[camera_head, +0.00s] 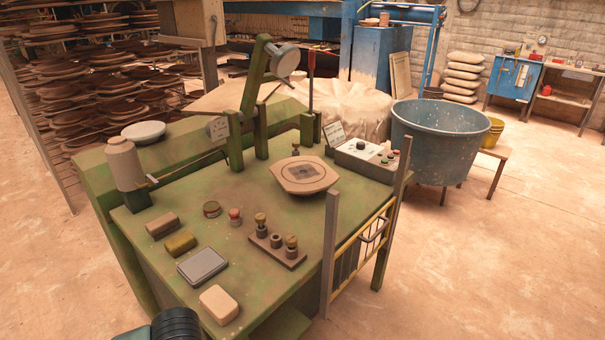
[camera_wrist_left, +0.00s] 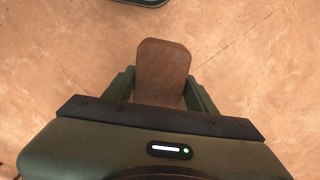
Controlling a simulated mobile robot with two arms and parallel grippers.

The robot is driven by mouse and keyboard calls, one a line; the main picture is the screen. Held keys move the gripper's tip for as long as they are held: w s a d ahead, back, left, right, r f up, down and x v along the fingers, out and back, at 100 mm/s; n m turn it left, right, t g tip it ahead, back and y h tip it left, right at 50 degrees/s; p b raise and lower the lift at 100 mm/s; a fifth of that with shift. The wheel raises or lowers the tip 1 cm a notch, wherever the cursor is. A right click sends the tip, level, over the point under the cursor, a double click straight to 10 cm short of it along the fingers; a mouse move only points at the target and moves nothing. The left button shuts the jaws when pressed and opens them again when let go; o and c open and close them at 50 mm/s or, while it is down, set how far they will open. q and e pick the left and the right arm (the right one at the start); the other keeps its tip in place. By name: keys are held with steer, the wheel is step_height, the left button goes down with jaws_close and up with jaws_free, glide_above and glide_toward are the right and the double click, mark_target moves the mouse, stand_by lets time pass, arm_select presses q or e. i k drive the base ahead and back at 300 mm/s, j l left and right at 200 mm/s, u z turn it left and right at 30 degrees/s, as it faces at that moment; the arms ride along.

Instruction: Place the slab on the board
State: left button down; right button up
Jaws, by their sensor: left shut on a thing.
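A brown slab (camera_wrist_left: 163,65) with rounded corners sticks out between the fingers of my left gripper (camera_wrist_left: 160,88) in the left wrist view. The gripper is shut on it, and bare floor shows behind the slab. In the head view only a dark part of my left arm shows at the bottom edge; the gripper and held slab are out of that picture. My right gripper is not in view.
Brown blocks (camera_head: 162,225), a grey tray (camera_head: 203,266), a pale block (camera_head: 219,304) and a stamp rack (camera_head: 275,249) stand on the table's near part. The press lever (camera_head: 255,85) rises behind the board. A control box (camera_head: 365,158) and metal guard (camera_head: 331,255) stand right.

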mark_target(304, 171)
steer(key=i+l+u, duration=0.2)
steer(key=i+l, duration=0.2)
steer(key=l, duration=0.25)
steer(key=i+l+u, duration=0.15)
steer(key=l, duration=0.2)
steer(key=i+l+u, duration=0.1)
steer(key=l, duration=0.3)
steer(key=i+l+u, duration=0.1)
steer(key=i+l, duration=0.15)
steer(key=l, duration=0.15)
